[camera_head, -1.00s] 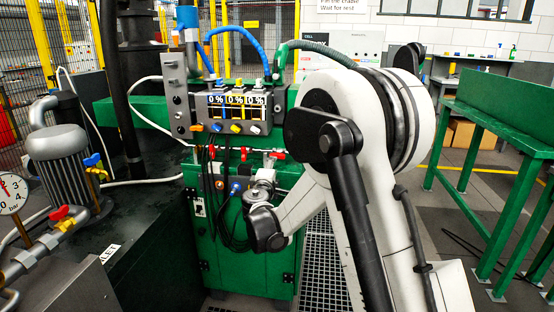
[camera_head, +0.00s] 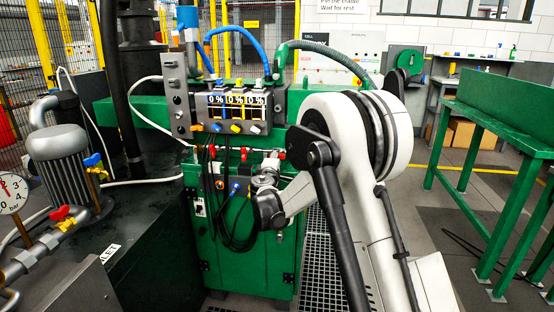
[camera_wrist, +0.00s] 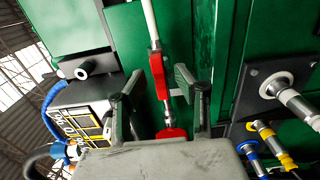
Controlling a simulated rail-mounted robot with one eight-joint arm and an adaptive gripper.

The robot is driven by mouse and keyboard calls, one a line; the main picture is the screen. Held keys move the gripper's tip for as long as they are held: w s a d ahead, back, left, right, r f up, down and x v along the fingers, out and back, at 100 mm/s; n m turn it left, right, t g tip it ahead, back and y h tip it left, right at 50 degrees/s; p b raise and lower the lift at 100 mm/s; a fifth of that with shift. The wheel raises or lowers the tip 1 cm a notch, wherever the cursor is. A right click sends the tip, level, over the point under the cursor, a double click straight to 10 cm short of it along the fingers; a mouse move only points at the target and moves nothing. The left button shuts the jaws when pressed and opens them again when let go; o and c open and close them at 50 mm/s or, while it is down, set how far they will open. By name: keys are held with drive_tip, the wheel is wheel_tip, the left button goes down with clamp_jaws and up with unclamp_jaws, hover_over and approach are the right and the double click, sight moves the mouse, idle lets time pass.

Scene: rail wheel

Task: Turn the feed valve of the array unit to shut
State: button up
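The array unit (camera_head: 236,112) is a grey box with three displays reading 0 %, mounted over a green cabinet (camera_head: 250,255). Red valve handles, one at the left (camera_head: 244,154) and one at the right (camera_head: 277,154), sit below it. In the wrist view a red lever (camera_wrist: 158,76) lies along a pale pipe (camera_wrist: 151,22), with another red part (camera_wrist: 171,133) nearer the camera. My gripper (camera_wrist: 156,82) is open, its fingers apart on either side of the red lever; I cannot tell whether they touch it. The head view does not show the fingertips clearly. Which handle is the feed valve is not readable.
Hoses and cables (camera_head: 212,205) hang at the cabinet's front. A motor (camera_head: 60,155), a gauge (camera_head: 12,193) and another red-handled valve (camera_head: 58,213) stand at the left. A green bench (camera_head: 495,115) stands at the right. In the wrist view, grey and coloured connectors (camera_wrist: 295,100) are at the right.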

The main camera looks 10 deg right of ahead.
clamp_jaws()
drive_tip(key=m+b, duration=0.1)
drive_tip(key=m, duration=0.3)
drive_tip(key=shift+m, duration=0.3)
